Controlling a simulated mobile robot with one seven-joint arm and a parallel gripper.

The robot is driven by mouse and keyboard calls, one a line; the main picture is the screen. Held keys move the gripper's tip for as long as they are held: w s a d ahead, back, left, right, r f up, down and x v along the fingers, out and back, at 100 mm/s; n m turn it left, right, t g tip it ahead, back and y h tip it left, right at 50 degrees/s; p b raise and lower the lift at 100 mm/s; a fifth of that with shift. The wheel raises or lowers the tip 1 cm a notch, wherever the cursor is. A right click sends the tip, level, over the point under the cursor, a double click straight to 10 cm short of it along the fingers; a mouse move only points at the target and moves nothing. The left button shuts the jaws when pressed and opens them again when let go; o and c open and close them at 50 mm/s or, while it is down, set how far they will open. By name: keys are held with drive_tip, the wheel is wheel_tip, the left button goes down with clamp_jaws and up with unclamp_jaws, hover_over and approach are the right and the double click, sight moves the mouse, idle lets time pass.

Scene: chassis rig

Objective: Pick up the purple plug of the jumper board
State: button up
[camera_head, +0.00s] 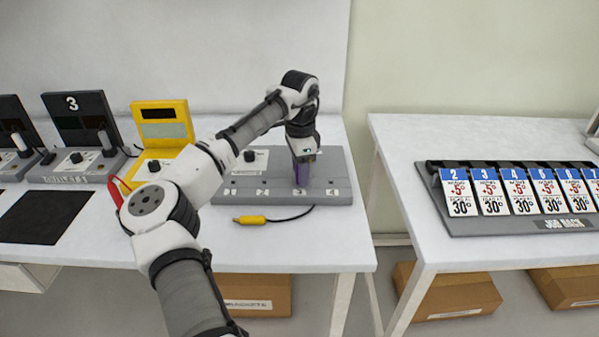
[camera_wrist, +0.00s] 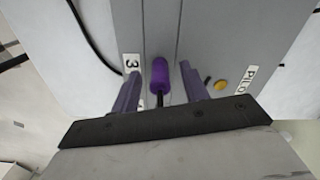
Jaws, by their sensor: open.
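The purple plug (camera_wrist: 160,75) sits between the two purple fingers of my gripper (camera_wrist: 160,68) in the wrist view, with a gap on each side. A dark cable runs from its near end. The fingers are open and straddle it. In the head view my gripper (camera_head: 302,174) points down at the right part of the grey jumper board (camera_head: 335,165); there I cannot tell the plug from the purple fingers. The board also shows in the wrist view (camera_wrist: 215,25), with a "3" label left of the plug.
A yellow plug (camera_head: 249,219) on a black cable lies in front of the board. A yellow meter (camera_head: 162,120) with a red probe (camera_head: 115,192) stands left, behind my arm. A job rack (camera_head: 475,220) with cards is on the right table, across a gap.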

drive_tip(key=shift+f, duration=0.15)
drive_tip(key=shift+c, duration=0.3)
clamp_jaws()
wheel_tip(320, 180, up, 20)
drive_tip(key=shift+p, duration=0.35)
